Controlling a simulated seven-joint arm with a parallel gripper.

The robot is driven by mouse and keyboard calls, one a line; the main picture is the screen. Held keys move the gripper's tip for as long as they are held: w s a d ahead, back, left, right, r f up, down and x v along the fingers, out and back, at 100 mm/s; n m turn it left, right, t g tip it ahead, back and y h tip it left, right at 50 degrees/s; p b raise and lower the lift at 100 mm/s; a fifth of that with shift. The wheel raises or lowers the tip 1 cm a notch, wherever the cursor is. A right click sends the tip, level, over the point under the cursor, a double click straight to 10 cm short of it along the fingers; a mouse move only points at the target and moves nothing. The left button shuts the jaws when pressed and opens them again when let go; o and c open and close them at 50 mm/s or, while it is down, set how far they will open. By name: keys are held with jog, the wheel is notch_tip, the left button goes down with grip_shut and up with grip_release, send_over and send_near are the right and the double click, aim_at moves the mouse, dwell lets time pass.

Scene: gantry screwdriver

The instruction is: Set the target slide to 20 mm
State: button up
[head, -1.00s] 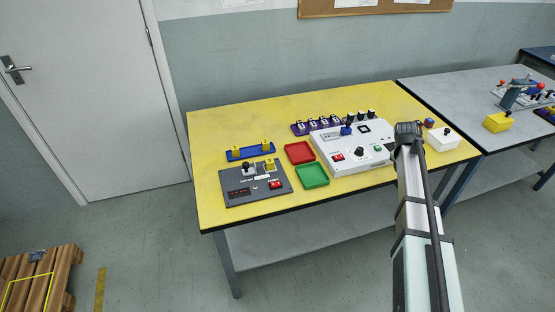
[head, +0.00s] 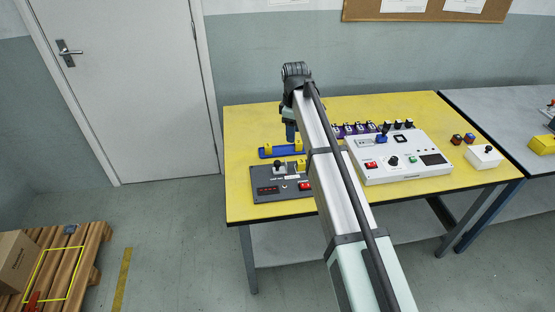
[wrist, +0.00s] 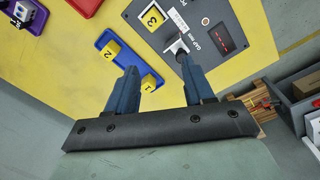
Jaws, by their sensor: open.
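The dark grey panel (head: 257,181) holds a lever-like slide knob (head: 279,168), a red digital display (head: 268,190) with unreadable digits, and a red power switch (head: 305,186). In the wrist view the panel (wrist: 201,12) carries lettering that seems to read "GAP mm", and the pale slide piece (wrist: 177,46) shows just beyond my right fingertip. That fingertip partly hides the dark knob; I cannot tell whether they touch. My gripper (wrist: 158,72) is open with nothing between its fingers. In the head view my gripper (head: 290,132) hangs above the back of the table near the panel.
A blue tray (head: 280,152) with yellow numbered blocks lies behind the panel. A yellow block marked 3 (wrist: 152,17) sits on the panel. A white control box (head: 400,170) stands to the right, past my arm. A red tray (wrist: 82,3) shows in the wrist view.

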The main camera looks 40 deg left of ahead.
aim_at(277, 162)
jog(key=s+a+r+n, duration=0.1)
jog(key=s+a, duration=0.3)
notch_tip(277, 162, down, 13)
jog(key=shift+d+f, duration=0.15)
dwell(0.4)
grip_shut()
dwell(0.5)
